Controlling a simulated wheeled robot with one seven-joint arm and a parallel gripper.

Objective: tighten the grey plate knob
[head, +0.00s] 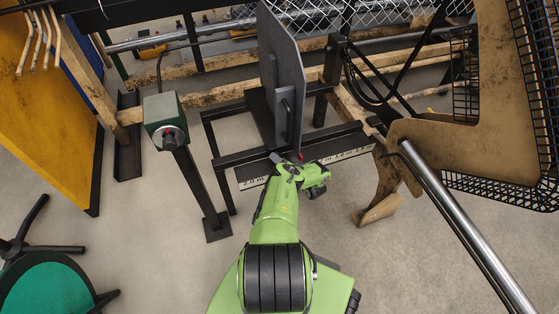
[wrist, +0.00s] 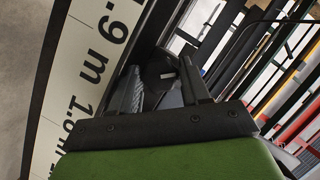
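The grey plate (head: 284,65) stands upright on a dark frame in the head view, with a bar handle (head: 287,108) on its face. My gripper (head: 286,160) is at the plate's lower edge, just above the white scale strip. In the wrist view, my gripper (wrist: 160,85) has its two fingers well apart. A dark round knob (wrist: 158,73) with a small pale mark shows between and beyond the fingertips. I cannot tell whether either finger touches it.
The scale strip (head: 253,182) with printed metres runs along the frame's front; it also shows in the wrist view (wrist: 78,70). A green control box (head: 163,112) on a post stands left. A tan machine part (head: 470,130) and a steel bar (head: 455,215) are at right. A green stool (head: 45,288) is lower left.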

